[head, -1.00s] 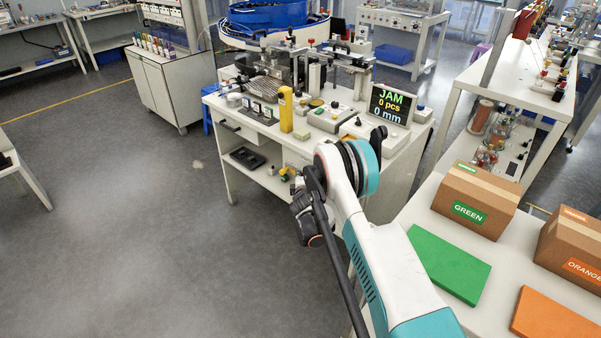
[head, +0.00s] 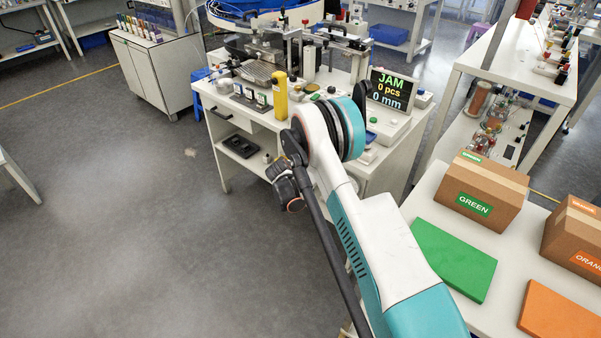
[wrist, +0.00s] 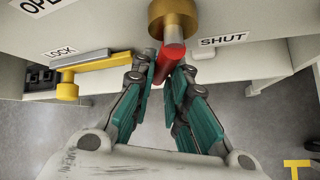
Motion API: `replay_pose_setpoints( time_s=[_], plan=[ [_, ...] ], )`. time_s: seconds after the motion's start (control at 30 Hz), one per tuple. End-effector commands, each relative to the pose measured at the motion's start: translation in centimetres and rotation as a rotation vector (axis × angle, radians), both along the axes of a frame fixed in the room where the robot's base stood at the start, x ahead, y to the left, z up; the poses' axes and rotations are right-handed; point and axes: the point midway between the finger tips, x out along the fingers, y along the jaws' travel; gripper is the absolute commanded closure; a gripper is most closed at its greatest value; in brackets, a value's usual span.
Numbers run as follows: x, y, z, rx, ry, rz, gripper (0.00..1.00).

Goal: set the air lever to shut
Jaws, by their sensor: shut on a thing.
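The air lever is a red handle (wrist: 168,62) on a round brass hub (wrist: 172,16), at the top middle of the wrist view. My gripper (wrist: 167,76) has its teal-padded fingers on both sides of the red handle and is shut on it. A SHUT label (wrist: 223,40) is to the right of the handle. A partly cut-off OPEN label (wrist: 38,6) is at the upper left. The handle's lower end shows between the fingers. In the head view the lever and fingertips are hidden behind my arm and the bench.
A yellow lever (wrist: 105,61) by a LOCK label (wrist: 58,51) is close left of my fingers. In the head view the white bench (head: 228,127) carries a display (head: 392,90) reading JAM, 0 pcs, 0 mm. A side table with a GREEN box (head: 482,190) is at right. Floor is free at left.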

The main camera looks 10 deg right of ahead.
Motion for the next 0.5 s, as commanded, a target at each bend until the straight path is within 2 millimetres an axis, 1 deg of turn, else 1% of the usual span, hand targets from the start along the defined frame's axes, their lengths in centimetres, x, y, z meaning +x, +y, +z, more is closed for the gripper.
replay_pose_setpoints(
  time_s=[0.2,0.5],
  plan=[
    [-0.25,-0.12,-0.21,-0.044,0.061,-0.001,1.0],
    [-0.36,-0.24,-0.25,-0.063,0.085,0.001,1.0]
  ],
)
